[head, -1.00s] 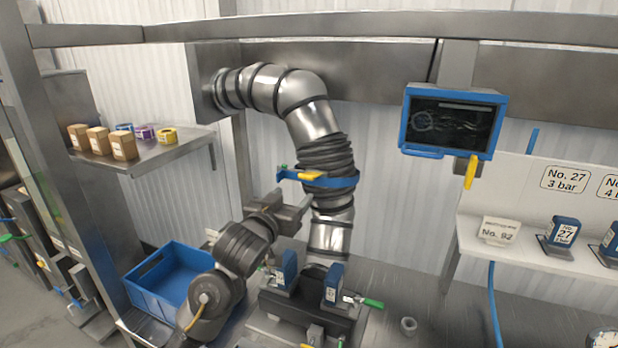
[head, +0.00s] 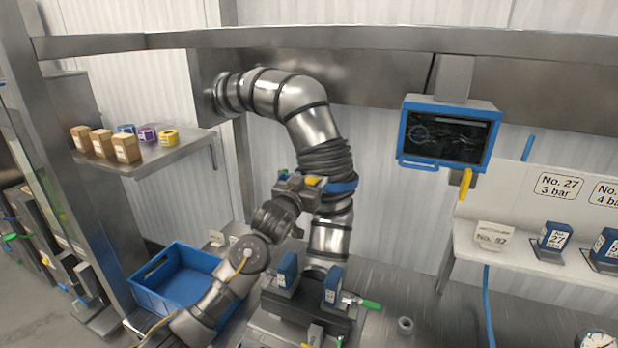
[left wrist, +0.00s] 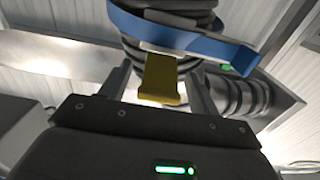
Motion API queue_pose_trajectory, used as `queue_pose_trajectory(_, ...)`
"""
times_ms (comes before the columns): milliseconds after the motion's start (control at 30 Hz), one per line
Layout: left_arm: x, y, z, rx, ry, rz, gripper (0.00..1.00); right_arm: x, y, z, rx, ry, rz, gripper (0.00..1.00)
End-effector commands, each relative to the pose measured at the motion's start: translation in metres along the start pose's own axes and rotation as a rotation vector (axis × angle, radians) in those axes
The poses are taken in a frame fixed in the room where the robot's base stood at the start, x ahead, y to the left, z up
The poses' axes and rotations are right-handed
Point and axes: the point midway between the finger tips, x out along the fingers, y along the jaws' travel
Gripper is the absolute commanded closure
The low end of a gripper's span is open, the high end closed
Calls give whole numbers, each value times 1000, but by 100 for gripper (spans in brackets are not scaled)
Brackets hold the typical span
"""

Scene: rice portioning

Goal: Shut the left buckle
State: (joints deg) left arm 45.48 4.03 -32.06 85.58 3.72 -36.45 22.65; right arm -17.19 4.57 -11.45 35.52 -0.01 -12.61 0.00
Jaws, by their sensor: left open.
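A blue strap (head: 345,187) circles the dark ribbed sleeve (head: 325,160) on the steel pipe. Its yellow buckle lever (head: 316,181) shows at the front; a small green piece shows at the strap's left end. My left gripper (head: 308,186) is at the lever, partly covering the strap. In the left wrist view, the open fingers (left wrist: 158,92) stand on either side of the yellow lever (left wrist: 160,80), with the blue strap (left wrist: 190,42) just beyond. The lever sticks out from the strap. I cannot tell whether the fingers touch it. My right gripper is not in view.
A blue crate (head: 178,280) stands at lower left. A shelf (head: 165,155) holds boxes and tape rolls. A blue-framed screen (head: 448,133) hangs at right. Blue blocks (head: 288,270) and green-handled parts stand below the pipe.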

Motion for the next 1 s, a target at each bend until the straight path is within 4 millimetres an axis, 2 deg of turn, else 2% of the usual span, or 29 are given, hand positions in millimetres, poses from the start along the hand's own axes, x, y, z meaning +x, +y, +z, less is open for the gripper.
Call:
queue_pose_trajectory(333,4,0,1,0,0,0,38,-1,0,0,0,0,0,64)
queue_pose_trajectory(800,3,0,1,0,-1,0,98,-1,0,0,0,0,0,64)
queue_pose_trajectory(1000,3,0,4,-1,11,0,100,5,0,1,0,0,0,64)
